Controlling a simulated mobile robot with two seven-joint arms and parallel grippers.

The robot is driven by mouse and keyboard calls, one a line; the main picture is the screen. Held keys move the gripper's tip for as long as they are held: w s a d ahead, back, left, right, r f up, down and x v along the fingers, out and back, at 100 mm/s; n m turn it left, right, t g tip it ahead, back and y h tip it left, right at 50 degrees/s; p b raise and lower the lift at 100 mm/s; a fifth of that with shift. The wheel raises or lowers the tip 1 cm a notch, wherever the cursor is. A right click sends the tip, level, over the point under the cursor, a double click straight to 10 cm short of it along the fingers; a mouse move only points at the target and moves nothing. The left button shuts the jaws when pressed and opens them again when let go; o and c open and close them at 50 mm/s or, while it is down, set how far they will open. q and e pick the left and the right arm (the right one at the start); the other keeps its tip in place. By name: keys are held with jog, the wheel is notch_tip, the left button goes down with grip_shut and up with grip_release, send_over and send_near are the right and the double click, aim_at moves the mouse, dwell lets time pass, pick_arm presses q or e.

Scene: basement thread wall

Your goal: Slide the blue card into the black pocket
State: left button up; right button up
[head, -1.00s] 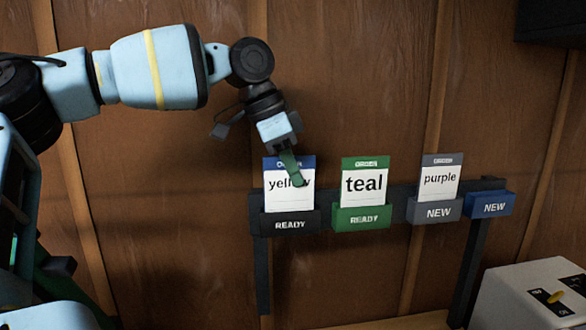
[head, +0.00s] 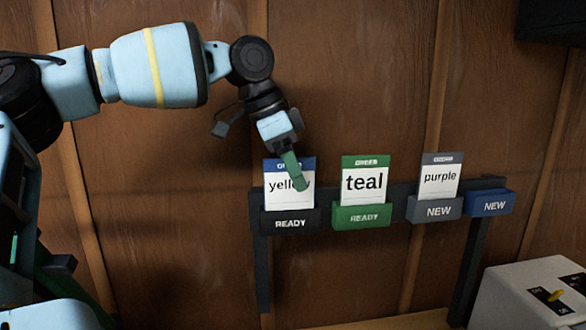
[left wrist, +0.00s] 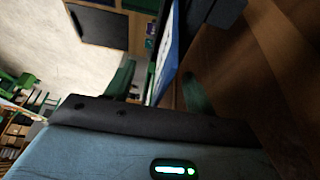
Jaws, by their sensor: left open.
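The blue card (head: 274,197), white with a blue top band and the word "yellow", stands upright with its lower edge inside the black pocket (head: 290,223) marked READY. My left gripper (head: 300,183) is in front of the card's upper right part and hides some of the word. In the left wrist view my left gripper (left wrist: 160,92) is open, with one green finger on each side of the card (left wrist: 167,52), which is seen nearly edge-on. Whether a finger touches the card cannot be told. My right gripper is not in view.
To the right on the same rail are a green pocket (head: 362,216) with a teal card (head: 365,184), a grey pocket (head: 435,210) with a purple card (head: 440,180), and an empty blue pocket (head: 490,203). A white box (head: 525,295) stands at lower right. A wooden wall lies close behind.

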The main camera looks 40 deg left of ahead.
pick_arm(q)
jog(key=shift+r, duration=0.1)
jog(key=shift+r+p, duration=0.35)
jog(key=shift+r, duration=0.9)
jog(key=shift+r+p, duration=0.4)
jog(key=shift+r, duration=2.25)
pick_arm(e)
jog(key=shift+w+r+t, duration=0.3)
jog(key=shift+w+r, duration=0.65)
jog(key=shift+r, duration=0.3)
pick_arm(q)
jog(key=shift+o, duration=0.2)
jog(key=o, duration=0.5)
